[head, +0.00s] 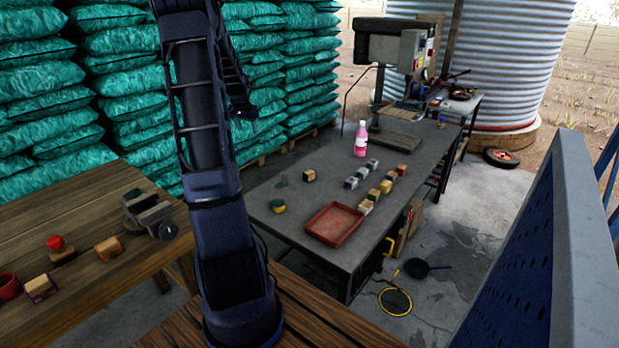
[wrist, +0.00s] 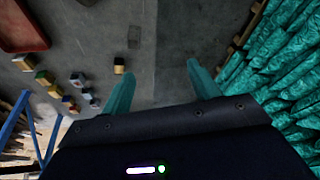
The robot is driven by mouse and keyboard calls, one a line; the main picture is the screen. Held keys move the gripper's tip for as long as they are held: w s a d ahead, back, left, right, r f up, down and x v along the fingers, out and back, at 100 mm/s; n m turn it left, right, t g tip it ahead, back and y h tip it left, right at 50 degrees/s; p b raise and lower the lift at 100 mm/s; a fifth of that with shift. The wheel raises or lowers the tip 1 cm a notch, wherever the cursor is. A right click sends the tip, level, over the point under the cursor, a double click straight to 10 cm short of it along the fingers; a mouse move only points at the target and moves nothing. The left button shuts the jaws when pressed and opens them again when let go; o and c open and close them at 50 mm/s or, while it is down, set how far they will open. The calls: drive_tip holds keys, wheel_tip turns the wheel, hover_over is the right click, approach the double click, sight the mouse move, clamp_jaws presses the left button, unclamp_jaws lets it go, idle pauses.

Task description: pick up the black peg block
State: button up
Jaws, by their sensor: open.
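A small block with dark faces and a tan face (head: 309,175) stands alone on the grey metal table, left of the pink bottle; it looks like the black peg block, though its peg is too small to make out. In the wrist view the block (wrist: 119,66) shows a dark top and a yellowish side, just left of the gap between the fingers. My gripper (wrist: 162,74) is open and empty, its two teal fingers spread above the table. In the head view my gripper (head: 243,108) is raised in front of the green sacks, apart from the block.
Several colored blocks (head: 373,190) stand in rows right of the lone block, near a pink bottle (head: 361,139) and a red tray (head: 334,224). A drill press (head: 393,80) stands at the far end.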

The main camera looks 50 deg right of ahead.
drive_tip(key=s+d+f+m+g, duration=0.1)
drive_tip(key=s+d+f+m, duration=0.25)
drive_tip(key=d+f, duration=0.8)
drive_tip(key=m+g+h, duration=0.1)
drive_tip(key=m+g, duration=0.1)
approach(311, 171)
drive_tip(key=x, duration=0.4)
drive_tip(key=shift+s+d+f, duration=0.25)
drive_tip(key=shift+s+d, duration=0.05)
drive_tip(key=shift+s, duration=0.05)
drive_tip(key=shift+h, duration=0.3)
drive_tip(key=shift+w+a+x, duration=0.1)
drive_tip(key=shift+a+x, duration=0.1)
drive_tip(key=shift+x, duration=1.15)
drive_tip(key=shift+w+a+x, duration=0.15)
drive_tip(key=shift+a+x, duration=0.05)
drive_tip(key=shift+x, duration=1.2)
drive_tip(key=shift+f, duration=0.15)
drive_tip(key=c, duration=1.1)
